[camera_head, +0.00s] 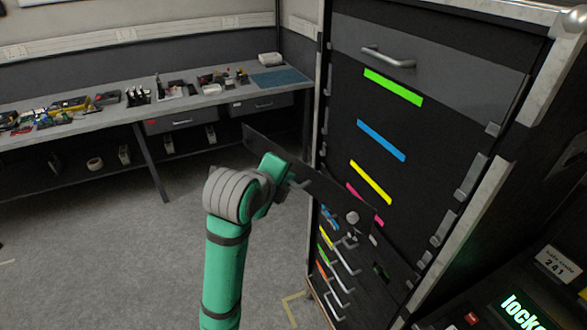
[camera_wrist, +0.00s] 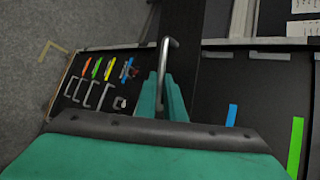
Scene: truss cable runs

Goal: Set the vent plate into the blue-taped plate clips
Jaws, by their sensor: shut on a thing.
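The vent plate looks to be the long dark plate (camera_head: 330,187) held slantwise in front of the cabinet; its right end overlaps the cabinet front. My gripper (camera_head: 287,178) is shut on the plate's silver bar handle, which stands up between the teal fingers (camera_wrist: 163,95) in the wrist view. A dark strip behind the handle there may be the plate (camera_wrist: 187,30). A blue tape strip (camera_head: 381,140) runs across the upper cabinet front, between green and yellow strips; it also shows in the wrist view (camera_wrist: 232,115). I cannot tell which grey clips belong to the blue tape.
Grey clips (camera_head: 466,180) line the cabinet's right post. Above the tapes is a drawer with a handle (camera_head: 388,57); below are small handled drawers (camera_head: 338,265). A cluttered bench (camera_head: 130,113) stands at the back left. The floor (camera_head: 120,250) on the left is clear.

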